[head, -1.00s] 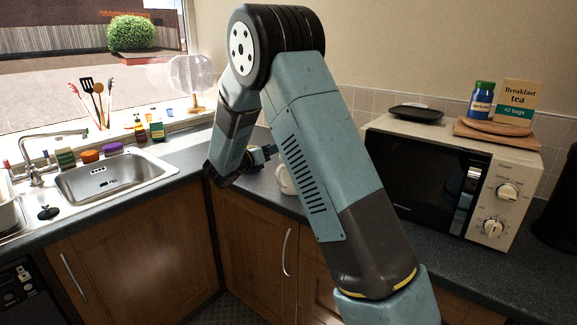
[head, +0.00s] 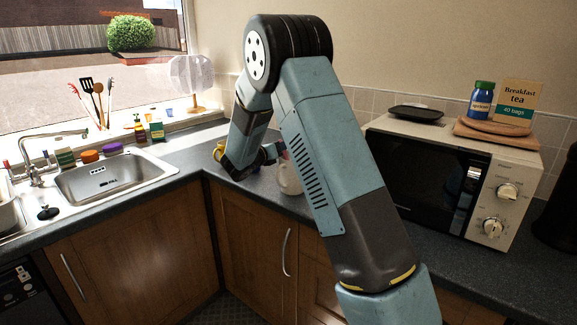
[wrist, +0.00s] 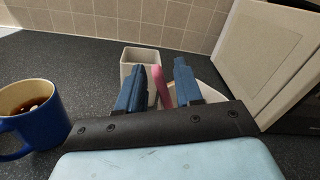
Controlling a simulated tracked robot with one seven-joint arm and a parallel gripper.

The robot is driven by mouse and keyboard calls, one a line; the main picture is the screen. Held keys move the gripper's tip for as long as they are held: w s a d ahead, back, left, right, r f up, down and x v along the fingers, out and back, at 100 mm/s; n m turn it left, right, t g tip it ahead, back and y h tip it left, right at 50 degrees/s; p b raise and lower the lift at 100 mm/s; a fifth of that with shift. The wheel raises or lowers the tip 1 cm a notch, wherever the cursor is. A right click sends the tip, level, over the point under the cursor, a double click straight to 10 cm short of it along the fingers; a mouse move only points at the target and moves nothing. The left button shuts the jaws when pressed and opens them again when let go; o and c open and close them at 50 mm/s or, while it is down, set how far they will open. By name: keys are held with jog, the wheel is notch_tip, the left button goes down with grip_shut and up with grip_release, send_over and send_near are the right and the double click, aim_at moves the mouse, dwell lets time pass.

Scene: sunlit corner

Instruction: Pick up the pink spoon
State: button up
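The pink spoon (wrist: 161,86) stands roughly upright between the two blue fingers of my gripper (wrist: 159,68) in the wrist view. The fingers are apart, with a gap visible on both sides of the spoon. Its lower end is hidden behind my gripper's dark front edge. A rounded white vessel (wrist: 211,95) shows behind the right finger; I cannot tell whether the spoon stands in it. In the head view my gripper (head: 273,152) is low over the corner counter, beside a pale vessel (head: 288,178) partly covered by my arm.
A blue mug of dark drink (wrist: 36,118) stands left in the wrist view. A white square pot (wrist: 143,56) is behind the fingers, near the tiled wall. The microwave (head: 425,180) is to the right. A yellow mug (head: 217,150) is beside my arm, and the sink (head: 112,178) is left.

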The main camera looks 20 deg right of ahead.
grip_shut()
dwell(0.3)
